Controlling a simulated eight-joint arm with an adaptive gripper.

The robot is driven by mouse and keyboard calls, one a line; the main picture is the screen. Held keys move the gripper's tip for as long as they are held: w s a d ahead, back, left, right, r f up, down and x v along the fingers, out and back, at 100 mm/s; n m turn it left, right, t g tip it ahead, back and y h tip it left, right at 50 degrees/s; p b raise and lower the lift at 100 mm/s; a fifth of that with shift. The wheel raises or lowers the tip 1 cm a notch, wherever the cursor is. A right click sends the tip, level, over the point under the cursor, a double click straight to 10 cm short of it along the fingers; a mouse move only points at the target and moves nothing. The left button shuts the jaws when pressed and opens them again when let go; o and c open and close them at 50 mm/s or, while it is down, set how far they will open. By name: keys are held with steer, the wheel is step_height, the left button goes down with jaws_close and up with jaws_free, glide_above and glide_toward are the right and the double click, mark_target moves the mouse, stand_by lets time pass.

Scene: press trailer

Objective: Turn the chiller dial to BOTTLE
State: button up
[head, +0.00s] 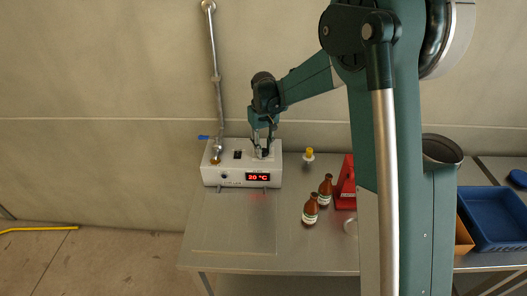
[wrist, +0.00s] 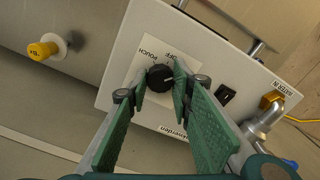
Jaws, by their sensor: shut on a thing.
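The chiller (head: 215,175) is a white box on the metal table in the head view, with a red display reading 20 °C. Its black round chiller dial (wrist: 160,78) shows on a pale plate in the wrist view. The labels POUCH and OFF are readable beside the dial; I cannot see a BOTTLE label, and a finger covers part of the plate. A short pale mark on the dial points roughly to the right, past OFF. My gripper (wrist: 160,86) has its green fingers on both sides of the dial, shut on it. In the head view my gripper (head: 264,148) is over the chiller's top right.
A black switch (wrist: 226,94) and a pipe with a brass fitting (wrist: 272,101) are on the chiller. A yellow knob (wrist: 43,50) stands left of it in the wrist view. Two brown bottles (head: 310,210), a red object (head: 346,182) and a blue crate (head: 490,243) stand to the right. The table's front left is clear.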

mark_target(264, 151)
steer(key=shift+m, duration=0.6)
steer(key=o, duration=0.9)
steer(key=shift+r, duration=0.2)
step_height(264, 151, up, 12)
steer(key=shift+f, duration=0.15)
stand_by(0.5)
